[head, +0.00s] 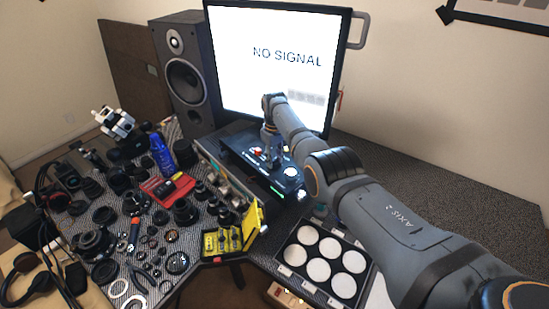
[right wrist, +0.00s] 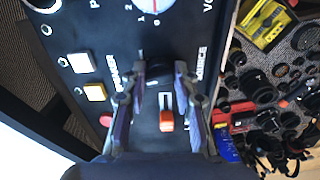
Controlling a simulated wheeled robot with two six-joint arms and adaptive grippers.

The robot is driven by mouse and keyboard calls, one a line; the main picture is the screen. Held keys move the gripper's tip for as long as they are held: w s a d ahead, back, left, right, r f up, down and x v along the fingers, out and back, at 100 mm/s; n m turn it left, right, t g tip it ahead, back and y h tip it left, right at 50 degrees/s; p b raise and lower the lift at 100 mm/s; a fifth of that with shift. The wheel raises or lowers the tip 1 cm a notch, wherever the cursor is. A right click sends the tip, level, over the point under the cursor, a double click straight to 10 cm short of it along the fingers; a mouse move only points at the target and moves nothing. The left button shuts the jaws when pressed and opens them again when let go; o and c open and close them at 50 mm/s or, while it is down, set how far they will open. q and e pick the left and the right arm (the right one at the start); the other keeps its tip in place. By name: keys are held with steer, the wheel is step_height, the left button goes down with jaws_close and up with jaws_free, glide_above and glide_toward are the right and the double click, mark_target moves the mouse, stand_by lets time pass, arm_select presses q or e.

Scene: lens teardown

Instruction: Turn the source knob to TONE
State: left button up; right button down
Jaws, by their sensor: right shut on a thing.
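A black control box (head: 253,152) stands on the desk below the monitor, with lit buttons and knobs on its top. My right gripper (head: 271,157) reaches down onto it. In the right wrist view, my right gripper (right wrist: 160,74) has its two fingers on either side of the dark source knob (right wrist: 159,70), shut on it. White lettering stands on both sides of the knob and is only partly readable. The fingers hide the knob's edges, and I cannot tell its setting. My left gripper is not in view.
On the panel are an orange switch (right wrist: 167,121), a white button (right wrist: 81,62), a yellow button (right wrist: 95,92) and a white dial (right wrist: 150,4). The monitor (head: 270,60) reads NO SIGNAL. A yellow case (head: 222,240) and many lens parts crowd the left. The desk (head: 440,170) is clear at right.

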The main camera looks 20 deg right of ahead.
mark_target(274, 159)
steer(key=shift+r+m, duration=0.1)
steer(key=shift+m, duration=0.8)
steer(key=shift+w, duration=0.1)
steer(key=c, duration=1.1)
jaws_free()
steer(key=shift+o, duration=0.2)
step_height(274, 159, up, 12)
